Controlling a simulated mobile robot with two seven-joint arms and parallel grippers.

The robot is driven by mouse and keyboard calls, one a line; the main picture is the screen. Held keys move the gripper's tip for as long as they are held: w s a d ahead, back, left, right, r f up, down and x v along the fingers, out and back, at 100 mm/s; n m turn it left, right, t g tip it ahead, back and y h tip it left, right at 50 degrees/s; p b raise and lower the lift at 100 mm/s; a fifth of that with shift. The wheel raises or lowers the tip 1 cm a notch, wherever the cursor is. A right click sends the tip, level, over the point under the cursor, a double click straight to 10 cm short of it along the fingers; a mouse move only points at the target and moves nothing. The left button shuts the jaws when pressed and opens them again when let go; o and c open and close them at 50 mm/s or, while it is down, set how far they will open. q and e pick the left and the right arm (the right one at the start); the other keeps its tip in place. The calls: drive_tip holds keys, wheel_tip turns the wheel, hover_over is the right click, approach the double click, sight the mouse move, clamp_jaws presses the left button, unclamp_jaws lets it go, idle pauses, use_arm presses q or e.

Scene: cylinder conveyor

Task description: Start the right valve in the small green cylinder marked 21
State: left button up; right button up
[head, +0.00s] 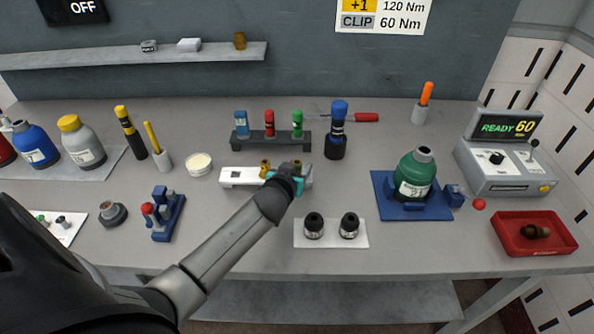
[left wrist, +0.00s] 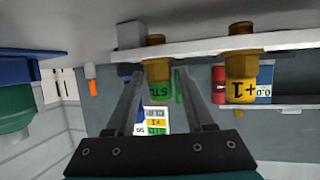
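The small green cylinder (head: 415,175) marked 21 sits upright in a blue cradle (head: 385,203) on the bench, its dark open neck facing up. Two brass valves stand in a white rack (head: 236,178). The yellow-banded valve (head: 265,168), marked +1, also shows in the left wrist view (left wrist: 242,85). The green-banded valve (left wrist: 157,75) is between the fingers of my left gripper (left wrist: 160,85), with gaps visible at its sides. In the head view my left gripper (head: 287,179) is at the rack's right part and partly hides it. My right gripper is out of view.
A torque unit (head: 505,165) reads READY 60. A white plate (head: 330,240) with two black caps lies in front of the rack. A rack of small bottles (head: 270,142) and a dark blue-topped tool (head: 337,135) stand behind.

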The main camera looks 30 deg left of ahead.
use_arm(q)
clamp_jaws()
idle(0.6)
